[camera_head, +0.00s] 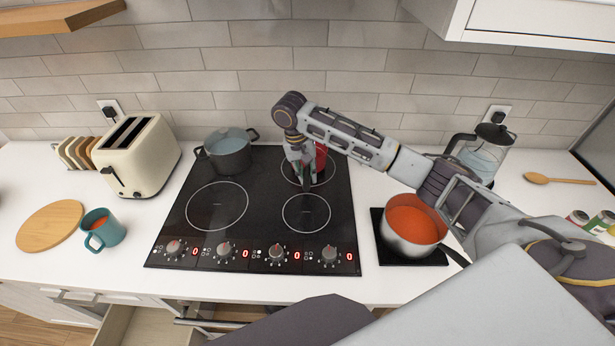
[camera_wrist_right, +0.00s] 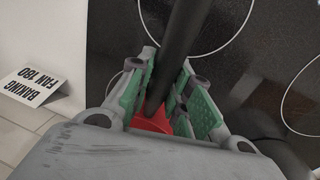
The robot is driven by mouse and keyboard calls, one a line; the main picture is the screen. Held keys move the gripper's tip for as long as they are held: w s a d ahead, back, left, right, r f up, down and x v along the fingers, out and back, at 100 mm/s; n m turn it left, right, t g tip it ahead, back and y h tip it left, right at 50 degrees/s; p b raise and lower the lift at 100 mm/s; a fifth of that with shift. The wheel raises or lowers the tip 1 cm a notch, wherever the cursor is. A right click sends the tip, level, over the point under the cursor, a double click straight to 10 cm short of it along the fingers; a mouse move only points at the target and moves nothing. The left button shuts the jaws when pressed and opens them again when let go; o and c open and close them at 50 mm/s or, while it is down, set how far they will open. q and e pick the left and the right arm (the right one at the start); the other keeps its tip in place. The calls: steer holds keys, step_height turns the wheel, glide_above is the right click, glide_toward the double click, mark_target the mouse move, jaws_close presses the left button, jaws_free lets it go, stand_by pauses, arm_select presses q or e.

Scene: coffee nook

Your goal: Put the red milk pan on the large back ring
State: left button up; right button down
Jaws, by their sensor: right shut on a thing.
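The red milk pan (camera_head: 321,158) is at the back right of the black cooktop (camera_head: 262,190), over the back right ring (camera_head: 287,176). My arm and gripper hide much of it, and I cannot tell whether it rests on the glass or hangs just above. My right gripper (camera_head: 304,177) is shut on its dark handle. In the right wrist view the black handle (camera_wrist_right: 184,40) runs between the green pads of the gripper (camera_wrist_right: 172,100), with some red pan (camera_wrist_right: 152,123) showing below. My left gripper is not in view.
A grey pot (camera_head: 228,155) stands on the back left of the cooktop. The front rings are bare. A steel saucepan of red sauce (camera_head: 413,225) sits on a black mat (camera_head: 384,250) at right. A toaster (camera_head: 138,155) and teal mug (camera_head: 108,232) are left; a kettle (camera_head: 482,157) is right.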

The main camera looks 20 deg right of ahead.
steer(key=shift+f, duration=0.85)
steer(key=c, duration=1.3)
jaws_free()
steer(key=shift+a+r, duration=0.1)
steer(key=shift+r, duration=0.4)
steer(key=r, duration=0.5)
steer(key=shift+w+a, duration=0.25)
steer(key=shift+a, duration=0.15)
steer(key=shift+w+a+r+p, duration=0.15)
steer(key=shift+r+p, duration=0.15)
steer(key=shift+r, duration=0.65)
steer(key=shift+a+r+p, duration=0.2)
steer(key=shift+r+p, duration=0.05)
steer(key=shift+r, duration=0.7)
steer(key=shift+w+a+r+p, duration=0.15)
steer(key=shift+r+p, duration=0.15)
steer(key=shift+r, duration=0.65)
